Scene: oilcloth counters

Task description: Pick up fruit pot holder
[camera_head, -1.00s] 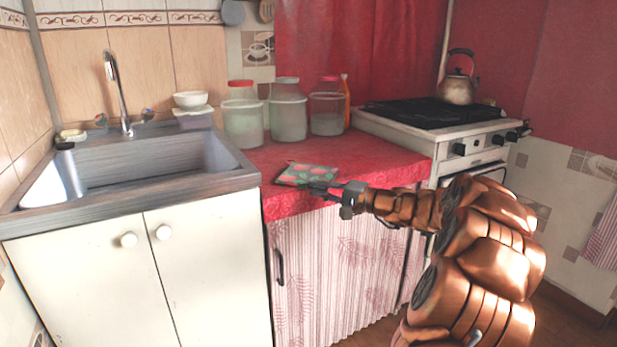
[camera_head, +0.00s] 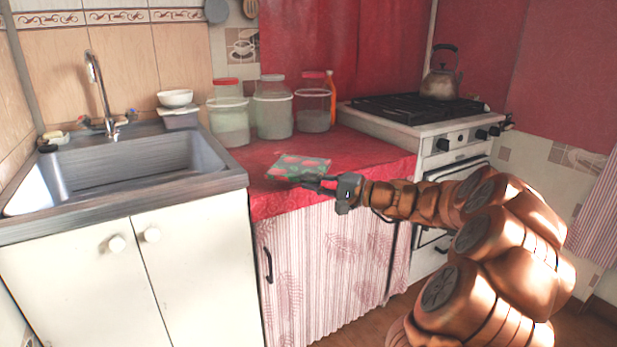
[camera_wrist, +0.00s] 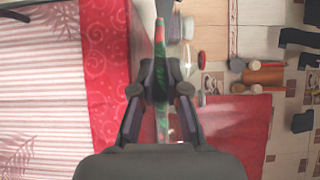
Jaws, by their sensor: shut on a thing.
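In the wrist view, the pot holder (camera_wrist: 160,50) shows edge-on as a thin green and red strip between the fingers of my gripper (camera_wrist: 160,85). I cannot tell clearly whether it is clear of the counter.
Several containers stand behind it, including a jar (camera_head: 273,108) and an orange bottle (camera_head: 330,95). The sink (camera_head: 150,160) is left, the stove (camera_head: 420,120) with a kettle (camera_head: 441,75) right. A striped curtain (camera_head: 320,270) hangs below the counter edge.

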